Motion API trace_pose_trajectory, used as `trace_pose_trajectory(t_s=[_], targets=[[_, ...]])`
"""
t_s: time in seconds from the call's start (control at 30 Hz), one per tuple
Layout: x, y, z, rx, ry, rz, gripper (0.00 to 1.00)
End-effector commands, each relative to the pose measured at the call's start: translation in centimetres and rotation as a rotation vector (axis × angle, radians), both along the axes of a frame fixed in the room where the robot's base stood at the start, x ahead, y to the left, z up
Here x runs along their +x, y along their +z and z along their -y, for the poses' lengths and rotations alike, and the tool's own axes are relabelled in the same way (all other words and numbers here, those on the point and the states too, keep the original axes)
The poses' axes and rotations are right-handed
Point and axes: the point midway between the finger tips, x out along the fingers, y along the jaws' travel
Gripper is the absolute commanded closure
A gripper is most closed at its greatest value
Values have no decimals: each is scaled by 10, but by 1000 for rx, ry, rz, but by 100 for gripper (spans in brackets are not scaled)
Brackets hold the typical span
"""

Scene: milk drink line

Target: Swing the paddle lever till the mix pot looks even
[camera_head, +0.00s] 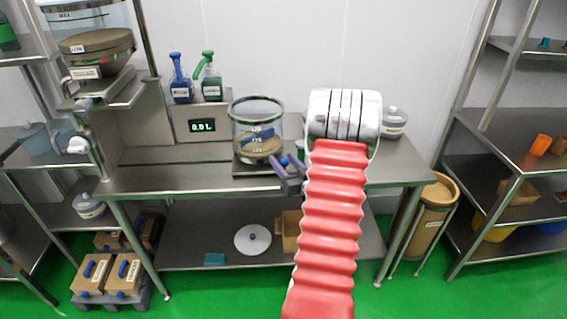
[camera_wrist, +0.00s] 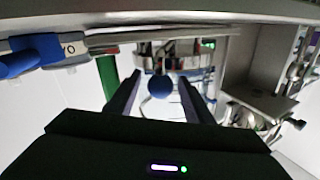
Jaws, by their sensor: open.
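The mix pot (camera_head: 257,112) is a clear vessel with level marks on the bench, a little left of my arm. Its contents look tan and brown with a dark blue patch, so not even in colour. In the wrist view, a blue ball knob (camera_wrist: 160,87), apparently the paddle lever's end, shows between my two fingers. My gripper (camera_wrist: 160,78) is open, with a gap on each side of the knob. In the head view my gripper (camera_head: 277,163) is at the pot's lower right. The lever's shaft and the paddle are not clear.
A display (camera_head: 201,126) reading 0.0 L stands left of the pot, with a blue pump bottle (camera_head: 180,85) and a green one (camera_head: 211,82) above it. A lidded container (camera_head: 393,122) stands right of my arm. The bench (camera_head: 150,178) is clear at front left.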

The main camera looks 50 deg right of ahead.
Motion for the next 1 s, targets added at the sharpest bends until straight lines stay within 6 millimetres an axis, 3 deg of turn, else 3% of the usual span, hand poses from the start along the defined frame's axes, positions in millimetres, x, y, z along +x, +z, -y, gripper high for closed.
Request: trace_pose_trajectory(t_s=[0.13, 0.77, 1.0], targets=[[0, 0, 0, 0, 0, 0, 54], [0, 0, 0, 0, 1, 0, 98], [0, 0, -3, 1, 0, 0, 100]])
